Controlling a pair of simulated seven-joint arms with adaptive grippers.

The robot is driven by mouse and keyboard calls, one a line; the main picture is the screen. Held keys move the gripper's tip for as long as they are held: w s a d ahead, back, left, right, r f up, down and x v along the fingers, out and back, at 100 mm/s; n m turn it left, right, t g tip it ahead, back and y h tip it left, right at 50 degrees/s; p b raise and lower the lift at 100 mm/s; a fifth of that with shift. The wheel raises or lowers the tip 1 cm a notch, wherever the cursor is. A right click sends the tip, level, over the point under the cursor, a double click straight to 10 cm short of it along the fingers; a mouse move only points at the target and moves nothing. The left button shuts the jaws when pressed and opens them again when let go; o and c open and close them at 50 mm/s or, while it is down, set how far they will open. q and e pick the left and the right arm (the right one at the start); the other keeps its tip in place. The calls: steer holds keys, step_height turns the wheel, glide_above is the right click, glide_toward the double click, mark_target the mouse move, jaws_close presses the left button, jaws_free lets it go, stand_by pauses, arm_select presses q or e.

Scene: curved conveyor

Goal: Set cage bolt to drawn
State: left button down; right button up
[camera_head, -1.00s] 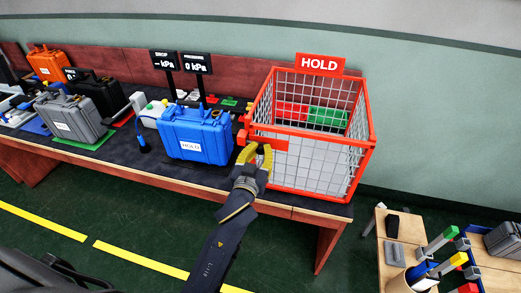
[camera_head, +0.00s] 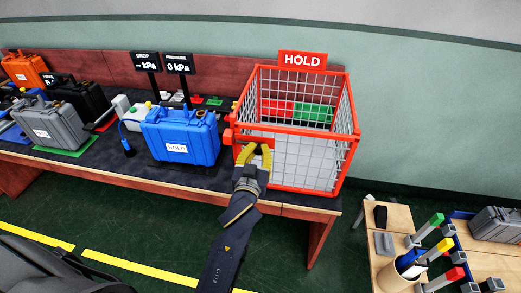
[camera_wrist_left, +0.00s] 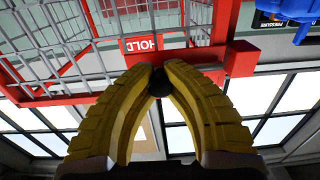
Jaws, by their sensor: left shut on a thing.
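The red wire cage (camera_head: 348,135) stands at the right end of the bench, under a red HOLD sign (camera_head: 302,60). My left gripper (camera_head: 256,149) is at the cage front, just right of that block. In the wrist view its yellow fingers (camera_wrist_left: 158,72) are shut on a small black knob (camera_wrist_left: 160,84) of the bolt. The fingers hide most of the bolt, so its position is unclear. My right gripper is not in view.
A blue case (camera_head: 180,133) labelled HOLD stands close to the cage's left. Grey (camera_head: 47,124) and black (camera_head: 80,98) cases stand farther left. Two black displays (camera_head: 162,62) rise behind the blue case. A wooden side table (camera_head: 385,220) stands at the lower right.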

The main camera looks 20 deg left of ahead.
mark_target(259, 152)
arm_select(q)
steer(key=c, duration=1.6)
jaws_free()
steer(key=shift+d+r, duration=0.25)
steer(key=shift+r, duration=0.15)
steer(key=o, duration=0.4)
steer(key=shift+a+f, duration=0.1)
steer(key=shift+f, duration=0.1)
steer(key=shift+s+d, duration=0.25)
steer(key=shift+s, duration=1.45)
steer(key=shift+s+d, duration=0.2)
steer(key=shift+s, duration=1.85)
